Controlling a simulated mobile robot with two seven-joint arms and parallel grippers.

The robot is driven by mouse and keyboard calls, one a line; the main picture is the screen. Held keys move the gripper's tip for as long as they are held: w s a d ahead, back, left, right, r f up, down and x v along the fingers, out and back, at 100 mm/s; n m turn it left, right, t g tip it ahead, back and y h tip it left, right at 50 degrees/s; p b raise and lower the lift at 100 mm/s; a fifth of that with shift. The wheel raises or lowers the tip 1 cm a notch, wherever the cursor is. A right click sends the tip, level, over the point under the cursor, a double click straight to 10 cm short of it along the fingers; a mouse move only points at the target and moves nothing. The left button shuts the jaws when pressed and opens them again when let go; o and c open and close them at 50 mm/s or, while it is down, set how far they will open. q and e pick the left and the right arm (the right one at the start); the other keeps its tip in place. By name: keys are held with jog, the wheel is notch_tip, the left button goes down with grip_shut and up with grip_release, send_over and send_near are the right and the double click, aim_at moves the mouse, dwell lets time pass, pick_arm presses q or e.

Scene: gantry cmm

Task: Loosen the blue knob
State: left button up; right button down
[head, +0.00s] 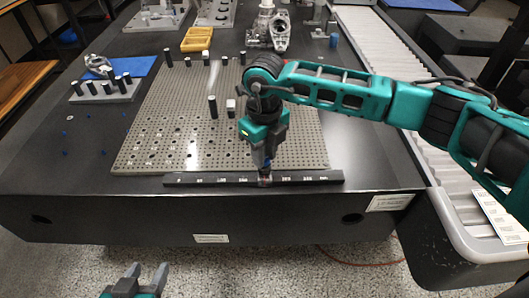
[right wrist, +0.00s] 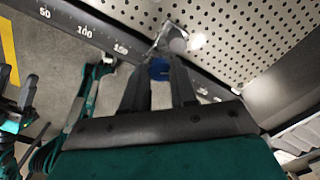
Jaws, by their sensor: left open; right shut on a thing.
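The blue knob (right wrist: 159,70) shows between the fingertips of my right gripper (right wrist: 160,82) in the right wrist view. It sits at the dark ruler bar (right wrist: 95,32), beside a pale metal fitting (right wrist: 174,40). In the head view my right gripper (head: 265,162) points down at the ruler bar (head: 210,180) along the front of the plate, shut on the knob, which it mostly hides. My left gripper (head: 137,277) is open and empty, in front of the table at the bottom of the head view.
A perforated plate (head: 165,130) with several black posts lies behind the bar. A peg rack (head: 108,92), a yellow tray (head: 197,39) and metal parts (head: 268,27) stand further back. A roller conveyor (head: 375,45) runs along the right. The table's front left is mostly clear.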

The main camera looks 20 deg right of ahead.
jog(key=shift+w+r, duration=0.1)
dwell(0.3)
jog(key=c, duration=0.9)
grip_release()
notch_tip(320, 180, up, 13)
jog(key=shift+f+p, duration=0.1)
jog(key=shift+p, duration=0.55)
